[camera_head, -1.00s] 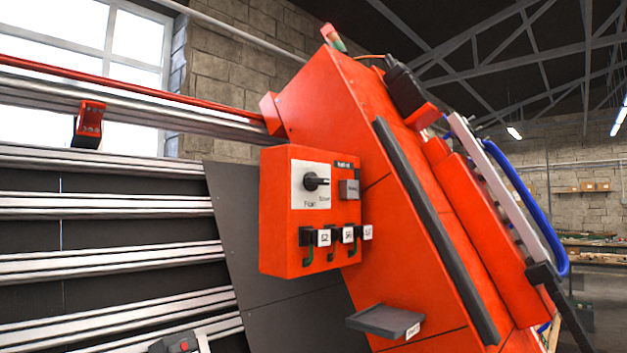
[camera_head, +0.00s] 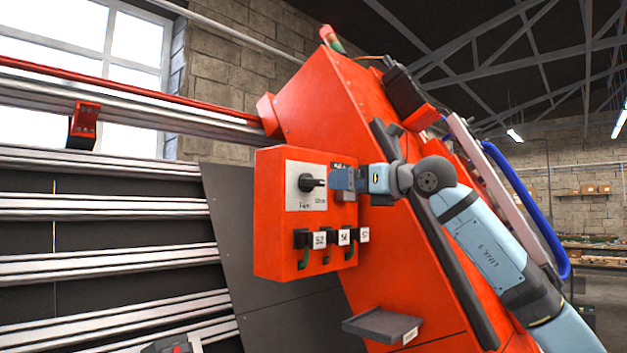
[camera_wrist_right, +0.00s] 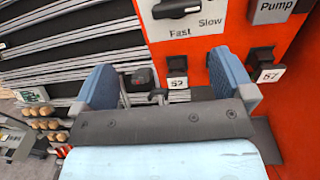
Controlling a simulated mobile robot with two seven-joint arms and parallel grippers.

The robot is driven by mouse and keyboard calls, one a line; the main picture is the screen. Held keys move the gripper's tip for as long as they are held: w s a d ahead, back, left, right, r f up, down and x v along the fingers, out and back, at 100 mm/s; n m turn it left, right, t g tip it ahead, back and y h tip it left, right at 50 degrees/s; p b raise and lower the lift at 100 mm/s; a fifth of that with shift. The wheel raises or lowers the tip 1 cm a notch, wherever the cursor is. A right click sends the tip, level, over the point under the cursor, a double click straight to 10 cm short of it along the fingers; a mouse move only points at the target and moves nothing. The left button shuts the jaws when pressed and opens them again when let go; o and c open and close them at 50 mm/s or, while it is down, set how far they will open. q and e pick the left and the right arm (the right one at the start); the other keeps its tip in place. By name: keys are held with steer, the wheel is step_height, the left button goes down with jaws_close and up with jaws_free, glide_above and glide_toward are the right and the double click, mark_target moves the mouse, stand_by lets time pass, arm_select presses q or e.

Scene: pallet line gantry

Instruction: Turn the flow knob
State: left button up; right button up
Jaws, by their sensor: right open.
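The flow knob (camera_head: 308,183) is a black rotary knob on a white plate marked Fast and Slow, on the red control box (camera_head: 268,215). Its handle points to the right in the head view. In the wrist view the knob (camera_wrist_right: 178,9) shows at the top edge, partly cut off. My right gripper (camera_head: 343,180) is just right of the knob, in front of the box, and appears apart from it. In the wrist view my right gripper's (camera_wrist_right: 165,75) two blue fingers are spread wide with nothing held between them. My left gripper is out of view.
A grey Pump button (camera_wrist_right: 277,10) sits beside the knob plate. Several black switches with numbered tags (camera_head: 320,240) line the lower box. A small dark shelf (camera_head: 378,325) sticks out below right. Metal rails (camera_head: 100,206) run along the left.

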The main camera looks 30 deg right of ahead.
mark_target(313, 179)
steer(key=shift+m+h, duration=0.3)
steer(key=shift+h, duration=0.3)
steer(key=p+x, duration=0.1)
steer(key=x, duration=0.3)
steer(key=d+r+p+x, duration=0.1)
steer(key=p+x, duration=0.1)
steer(key=x, duration=0.2)
steer(key=r+p+x, duration=0.1)
steer(key=p+x, duration=0.1)
steer(key=x, duration=0.2)
steer(key=shift+w+d+r, duration=0.15)
steer(key=shift+w+d, duration=0.15)
steer(key=shift+w+a, duration=0.1)
steer(key=shift+w, duration=0.25)
steer(key=shift+c, duration=0.2)
